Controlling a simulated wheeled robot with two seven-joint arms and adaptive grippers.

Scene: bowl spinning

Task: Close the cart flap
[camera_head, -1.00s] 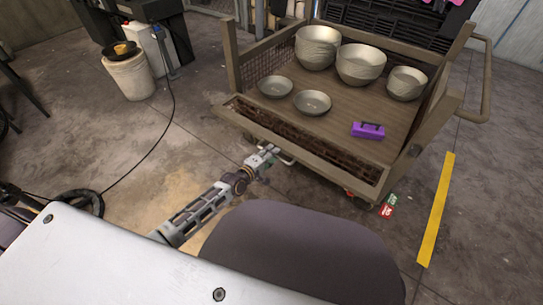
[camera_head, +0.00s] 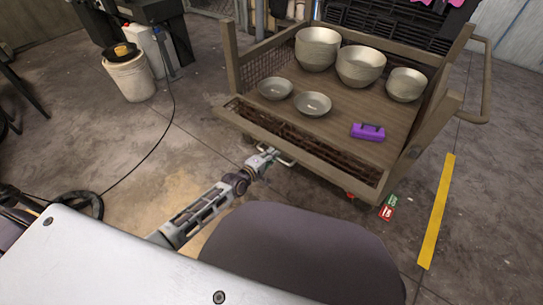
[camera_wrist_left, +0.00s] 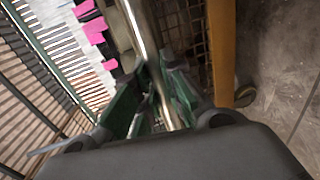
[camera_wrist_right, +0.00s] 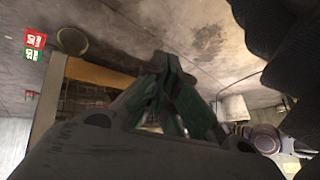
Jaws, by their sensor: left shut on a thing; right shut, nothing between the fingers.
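The cart (camera_head: 408,165) is brown, with a wooden floor and mesh sides. Its front flap (camera_head: 300,150) is a long framed panel along the near side, tilted outward from the cart. A thin metal handle (camera_head: 284,159) sticks out from the flap's near side. My left gripper (camera_head: 268,154) is at this handle. In the left wrist view its green fingers (camera_wrist_left: 155,100) are shut around a metal bar (camera_wrist_left: 146,40). My right gripper is outside the head view. In the right wrist view its green fingertips (camera_wrist_right: 165,68) are together and empty, with part of the cart behind them.
A white bucket (camera_head: 130,78) stands at the back left. A yellow strip (camera_head: 436,212) and a red-green marker (camera_head: 388,208) lie to the right. The floor left of the cart is mostly clear.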

